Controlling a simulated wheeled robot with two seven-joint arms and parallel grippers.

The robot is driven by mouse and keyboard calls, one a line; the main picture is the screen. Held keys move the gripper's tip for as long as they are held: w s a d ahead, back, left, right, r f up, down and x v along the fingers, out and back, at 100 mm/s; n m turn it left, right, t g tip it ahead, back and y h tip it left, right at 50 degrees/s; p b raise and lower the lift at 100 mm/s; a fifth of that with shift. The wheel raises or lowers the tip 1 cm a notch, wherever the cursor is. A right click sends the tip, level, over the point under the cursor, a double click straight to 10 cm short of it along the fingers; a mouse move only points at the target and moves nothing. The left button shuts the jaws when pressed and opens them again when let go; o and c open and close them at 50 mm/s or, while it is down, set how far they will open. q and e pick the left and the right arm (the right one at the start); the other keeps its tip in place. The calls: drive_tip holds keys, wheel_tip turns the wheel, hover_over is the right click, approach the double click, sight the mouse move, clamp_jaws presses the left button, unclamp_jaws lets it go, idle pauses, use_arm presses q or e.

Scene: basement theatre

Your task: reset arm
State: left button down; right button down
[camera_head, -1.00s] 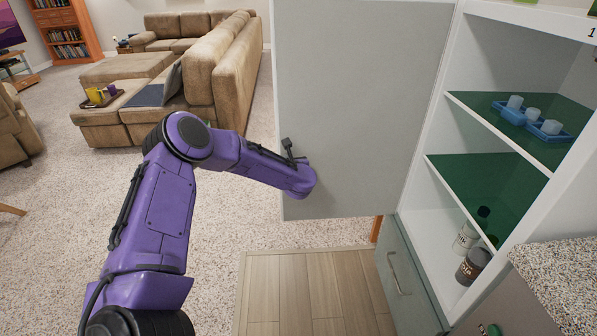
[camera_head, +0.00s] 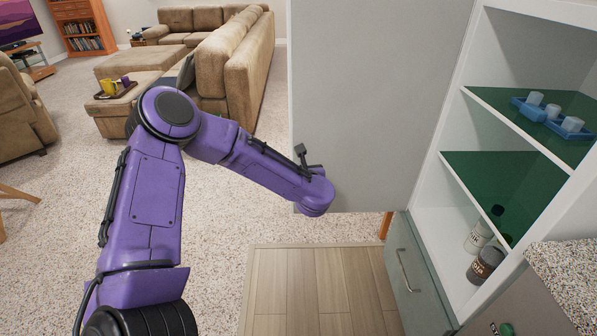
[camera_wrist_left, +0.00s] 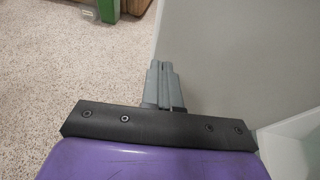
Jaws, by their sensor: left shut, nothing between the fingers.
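My left arm (camera_head: 150,205) is purple and comes in from the lower left of the head view, bent at the elbow. Its far end lies in front of the open grey cabinet door (camera_head: 370,110), and the head view hides the fingers. In the left wrist view my left gripper (camera_wrist_left: 164,72) has its grey fingers together, with nothing between them. The door's grey face (camera_wrist_left: 245,60) is to the right of the fingers there; I cannot tell whether they touch. My right gripper is in neither view.
The open cabinet at right has green shelves (camera_head: 490,185), a blue tray (camera_head: 545,117) with white pieces, and several bottles (camera_head: 487,262). A grey drawer (camera_head: 408,270) is below. A brown sofa (camera_head: 245,75) stands at the back. Carpet (camera_head: 60,180) is clear at left.

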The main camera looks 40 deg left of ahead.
use_arm(q)
drive_tip(key=s+d+f+m+h+p, duration=0.1)
drive_tip(key=s+d+f+m+h, duration=0.2)
drive_tip(key=s+d+f+m, duration=0.75)
drive_tip(key=s+d+f+m+h, duration=0.1)
drive_tip(key=d+f+m+h, duration=0.25)
drive_tip(key=m, duration=1.45)
drive_tip(key=s+f+m+g, duration=0.3)
drive_tip(key=s+f+m, duration=0.2)
drive_tip(key=s, duration=0.7)
drive_tip(key=s+d+f+m+g+h+p, duration=0.1)
drive_tip(key=s+f+m+g, duration=0.2)
drive_tip(key=s, duration=0.9)
wheel_tip(320, 180, down, 3)
drive_tip(key=m, duration=0.3)
drive_tip(key=shift+f+p, duration=0.15)
drive_tip(key=shift+p, duration=0.15)
